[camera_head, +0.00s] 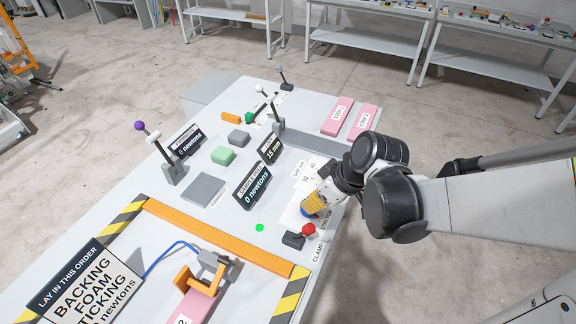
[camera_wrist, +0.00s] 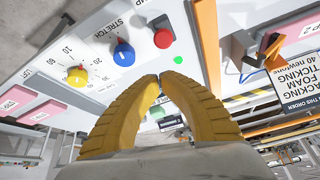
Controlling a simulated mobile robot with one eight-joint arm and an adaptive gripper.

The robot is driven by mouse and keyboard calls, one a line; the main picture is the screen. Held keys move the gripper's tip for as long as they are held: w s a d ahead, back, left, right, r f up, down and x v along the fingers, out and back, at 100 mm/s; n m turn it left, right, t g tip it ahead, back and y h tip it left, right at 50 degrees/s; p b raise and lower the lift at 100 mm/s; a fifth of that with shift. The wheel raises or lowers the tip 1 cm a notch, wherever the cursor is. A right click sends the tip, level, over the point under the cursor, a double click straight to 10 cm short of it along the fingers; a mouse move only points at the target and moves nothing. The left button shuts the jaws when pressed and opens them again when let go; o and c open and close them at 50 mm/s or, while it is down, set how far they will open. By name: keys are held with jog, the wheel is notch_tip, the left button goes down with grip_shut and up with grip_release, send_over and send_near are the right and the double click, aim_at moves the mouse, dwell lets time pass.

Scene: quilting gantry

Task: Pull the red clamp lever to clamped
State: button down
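The red clamp lever (camera_head: 308,229) has a red ball top and a dark base, and stands at the table's near right corner beside the printed word CLAMP. Its red ball (camera_wrist: 163,39) also shows at the top middle of the wrist view, beyond my fingertips. My gripper (camera_head: 311,209) is above the table edge, just behind the lever in the head view and apart from it. In the wrist view its yellow fingers (camera_wrist: 160,77) meet at the tips with nothing held between them.
A blue knob (camera_wrist: 122,52) and a yellow knob (camera_wrist: 77,76) sit on the panel near the lever. A display (camera_head: 254,185) reads 0 newtons. An orange bar (camera_head: 217,238) with striped ends crosses the table. A purple-topped lever (camera_head: 140,126) stands at the far left edge.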

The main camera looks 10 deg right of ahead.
jog(key=s+d+r, duration=0.1)
jog(key=s+d+r+p, duration=0.1)
jog(key=r, duration=0.1)
jog(key=shift+s+d, duration=0.15)
jog(key=s+r+m+t+h+b, duration=0.1)
jog(key=m+b, duration=0.1)
jog(key=s+r+m+t+h+b, duration=0.1)
jog(key=m+b, duration=0.1)
jog(key=s+r+m+t+h+b, duration=0.1)
jog(key=m+b, duration=0.1)
jog(key=m, duration=0.1)
jog(key=shift+s+d+h, duration=0.3)
jog(key=shift+s+d, duration=0.05)
dwell(3.7)
